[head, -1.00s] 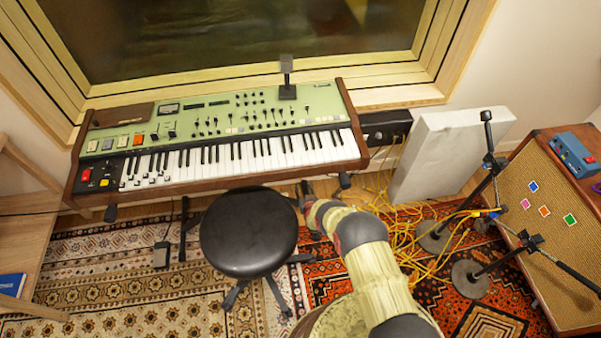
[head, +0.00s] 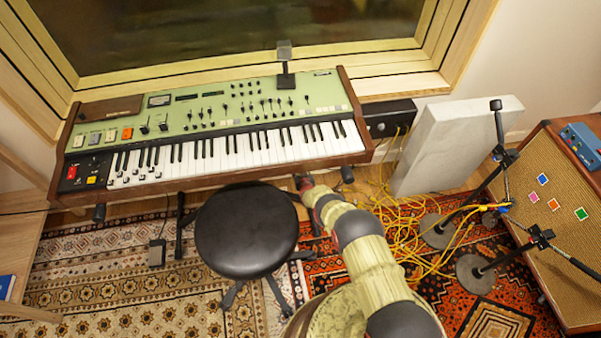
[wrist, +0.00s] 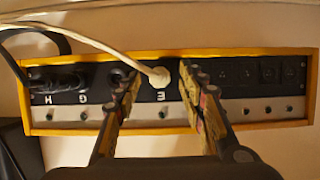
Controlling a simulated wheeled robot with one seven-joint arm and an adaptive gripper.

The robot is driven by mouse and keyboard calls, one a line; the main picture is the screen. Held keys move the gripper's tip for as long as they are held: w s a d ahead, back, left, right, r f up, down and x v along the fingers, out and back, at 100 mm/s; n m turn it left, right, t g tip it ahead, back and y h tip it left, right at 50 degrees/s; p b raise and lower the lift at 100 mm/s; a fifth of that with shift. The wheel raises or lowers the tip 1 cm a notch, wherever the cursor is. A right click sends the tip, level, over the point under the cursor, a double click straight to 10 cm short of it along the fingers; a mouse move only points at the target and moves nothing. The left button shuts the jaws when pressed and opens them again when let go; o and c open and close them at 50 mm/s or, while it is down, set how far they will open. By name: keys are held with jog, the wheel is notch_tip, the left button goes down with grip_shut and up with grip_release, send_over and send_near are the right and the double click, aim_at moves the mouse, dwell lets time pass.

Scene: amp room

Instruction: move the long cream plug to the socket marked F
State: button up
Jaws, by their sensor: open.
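In the wrist view a socket strip (wrist: 228,111) with a yellow frame and a black face runs across the picture. A cream plug (wrist: 158,76) with a cream cord sits in the socket above the letter E. My gripper (wrist: 160,72) is open, with one finger on each side of this plug; I cannot tell whether either touches it. A dark round socket or plug (wrist: 119,75) shows left of the cream plug, partly hidden by the left finger. No letter F is visible. The head view shows my arm reaching to the keyboard's front edge; the fingers are not clear there.
Black plugs (wrist: 58,82) fill the sockets near H and G. Sockets right of my gripper look empty. In the head view a keyboard (head: 215,148), a black stool (head: 246,230), yellow cables (head: 410,225) and a pale panel (head: 450,145) surround my arm.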

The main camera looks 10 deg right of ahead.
jog(key=shift+w, duration=0.1)
jog(key=shift+c, duration=0.8)
jog(key=c, duration=0.8)
grip_shut()
